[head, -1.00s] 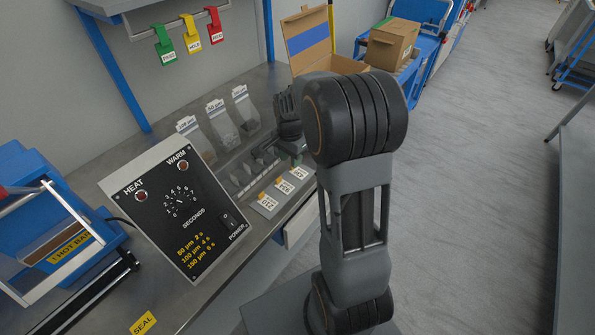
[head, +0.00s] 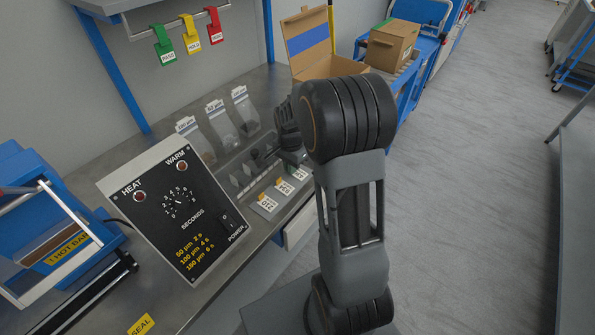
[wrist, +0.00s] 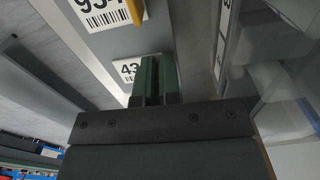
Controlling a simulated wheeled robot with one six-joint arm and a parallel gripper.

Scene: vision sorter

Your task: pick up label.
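White printed labels with dark codes lie in a row on a grey strip at the bench's front edge. The head view shows a near label (head: 267,203), a middle label (head: 284,188) and a far label (head: 300,174). My gripper's green fingers (wrist: 156,78) show in the wrist view, close together with a narrow dark gap. A label reading "43" (wrist: 127,70) is just left of the fingers and partly hidden by them. I cannot tell whether they touch it. A larger-looking label (wrist: 101,12) is at the top left. In the head view my arm mostly hides the fingers.
A black control panel (head: 178,205) stands at the left of the labels. Clear bags (head: 222,126) of dark material stand behind them. An open cardboard box (head: 325,62) is at the back. Blue equipment (head: 45,215) is at far left.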

